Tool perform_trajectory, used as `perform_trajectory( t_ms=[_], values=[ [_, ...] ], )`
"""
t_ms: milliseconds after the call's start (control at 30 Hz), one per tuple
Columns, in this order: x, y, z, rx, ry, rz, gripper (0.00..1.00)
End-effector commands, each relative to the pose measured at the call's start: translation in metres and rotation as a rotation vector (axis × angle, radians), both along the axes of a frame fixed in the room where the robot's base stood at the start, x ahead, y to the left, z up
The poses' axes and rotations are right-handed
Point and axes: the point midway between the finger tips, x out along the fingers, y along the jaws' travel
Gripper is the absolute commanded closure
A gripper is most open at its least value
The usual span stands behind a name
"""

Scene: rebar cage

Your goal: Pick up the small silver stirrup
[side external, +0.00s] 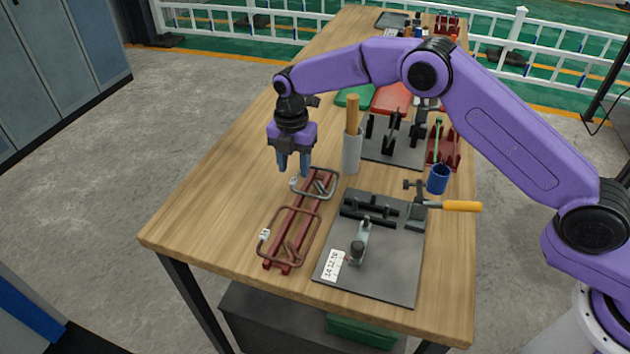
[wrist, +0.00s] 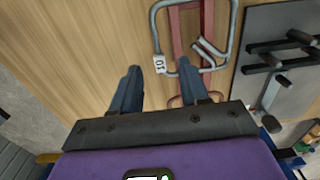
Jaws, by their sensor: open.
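The small silver stirrup (side external: 318,197) is a bent rod loop with a white tag. It lies across the far end of the red rails (side external: 292,222) on the wooden table. In the wrist view the silver stirrup (wrist: 233,35) lies ahead of the fingertips, its tag reading 10 or 01. My gripper (side external: 293,168) is open and empty, above the table just left of and behind the stirrup. A larger brownish stirrup (side external: 320,232) lies on the near part of the rails, mostly hidden in the wrist view.
A dark bending plate (side external: 385,282) with a yellow-handled lever (side external: 460,206) sits right of the rails. A grey holder with a wooden handle (side external: 352,112) stands upright close behind the stirrup. A blue cup (side external: 438,180) is farther right. The table's left side is clear.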

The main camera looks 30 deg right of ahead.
Motion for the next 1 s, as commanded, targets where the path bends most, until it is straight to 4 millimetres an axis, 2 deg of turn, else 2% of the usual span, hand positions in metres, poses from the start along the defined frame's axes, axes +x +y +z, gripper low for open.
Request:
perform_trajectory(
  t_ms=[100, 200, 467, 500, 633, 1000],
  values=[
    [0.000, 0.000, -0.018, -0.001, 0.002, 0.000, 0.55],
    [0.000, 0.000, -0.026, -0.001, 0.001, 0.000, 0.55],
    [0.001, 0.000, -0.029, 0.001, -0.001, 0.000, 0.55],
    [0.001, 0.000, -0.029, 0.001, -0.001, 0.000, 0.59],
    [0.001, 0.000, -0.029, 0.000, 0.000, 0.000, 1.00],
    [0.001, 0.000, -0.028, 0.000, 0.000, 0.000, 1.00]
  ],
)
